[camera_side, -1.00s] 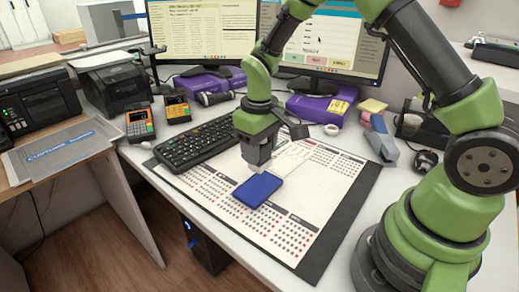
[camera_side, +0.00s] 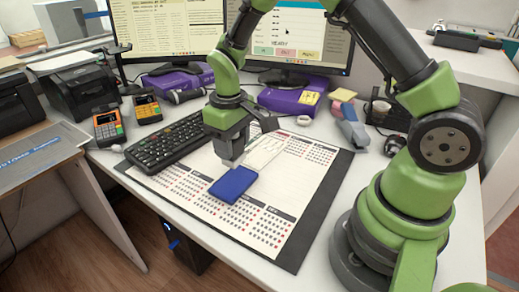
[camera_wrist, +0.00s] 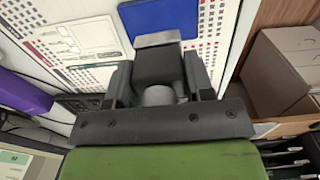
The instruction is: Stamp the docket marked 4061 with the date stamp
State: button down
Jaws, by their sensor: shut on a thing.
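My gripper (camera_side: 232,147) is shut on the date stamp (camera_wrist: 158,66), a dark block with a pale grey end. The stamp (camera_side: 229,163) is at the back edge of a blue pad (camera_side: 233,184) lying on the desk mat. I cannot tell whether it touches the pad. The pad (camera_wrist: 160,17) also shows just beyond the stamp in the wrist view. A pale docket (camera_side: 265,152) lies on the mat behind and right of the gripper. The wrist view shows white dockets (camera_wrist: 88,40) left of the stamp; I cannot read the number 4061 on any.
A black keyboard (camera_side: 163,143) lies left of the gripper. Two card terminals (camera_side: 108,129), purple boxes (camera_side: 288,99) and monitors stand behind. The right part of the printed mat (camera_side: 306,185) is clear.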

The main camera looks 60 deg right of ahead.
dwell(0.3)
jog(key=w+d+f, duration=0.1)
jog(key=d, duration=1)
jog(key=shift+m, duration=0.4)
jog(key=shift+w+d+f, duration=0.1)
jog(key=shift+f, duration=1.3)
jog(key=shift+w+d+f, duration=0.1)
jog(key=shift+f, duration=1.3)
jog(key=shift+f, duration=0.3)
notch_tip(320, 180, up, 6)
jog(key=shift+s+a, duration=0.1)
jog(key=shift+s, duration=0.05)
